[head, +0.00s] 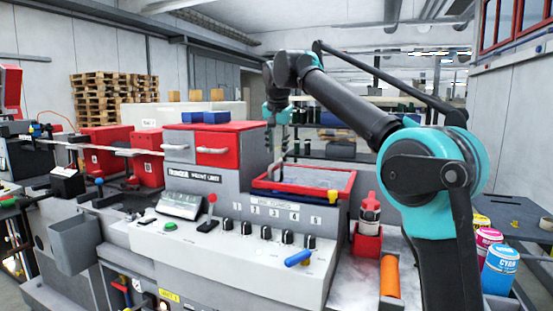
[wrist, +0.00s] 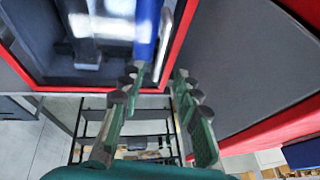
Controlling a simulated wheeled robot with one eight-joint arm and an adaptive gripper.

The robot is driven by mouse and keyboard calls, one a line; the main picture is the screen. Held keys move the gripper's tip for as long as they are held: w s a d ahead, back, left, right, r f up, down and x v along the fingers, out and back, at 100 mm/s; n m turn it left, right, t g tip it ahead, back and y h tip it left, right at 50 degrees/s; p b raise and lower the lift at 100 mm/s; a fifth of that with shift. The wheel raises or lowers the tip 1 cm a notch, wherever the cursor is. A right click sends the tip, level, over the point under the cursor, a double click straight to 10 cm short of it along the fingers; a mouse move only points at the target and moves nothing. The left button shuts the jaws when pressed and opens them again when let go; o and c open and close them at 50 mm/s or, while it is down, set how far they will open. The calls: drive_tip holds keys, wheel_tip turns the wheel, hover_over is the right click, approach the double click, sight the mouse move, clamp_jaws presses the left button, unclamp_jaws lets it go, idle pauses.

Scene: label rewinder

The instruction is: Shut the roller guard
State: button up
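A red-framed opening with a grey inside, which appears to be the roller guard area (head: 300,191), lies at the top right of the label machine. Its red rim (wrist: 184,35) also shows in the wrist view, with dark and metallic parts and a blue bar inside. I cannot tell for sure which part is the movable guard. My gripper (head: 277,150) hangs over the machine by the left back of this frame, fingers down. In the wrist view its fingers (wrist: 157,78) are apart and nothing shows held between them. I cannot tell whether they touch the rim.
A red box with pale handles (head: 212,150) stands left of the gripper. The control panel with knobs (head: 266,233) is in front. A red and white bottle (head: 369,208) stands to the right. Ink cans (head: 500,268) stand at far right. A dark shelf (head: 330,145) is behind.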

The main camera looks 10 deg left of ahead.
sight(276, 163)
drive_tip(key=shift+x, duration=2.35)
clamp_jaws()
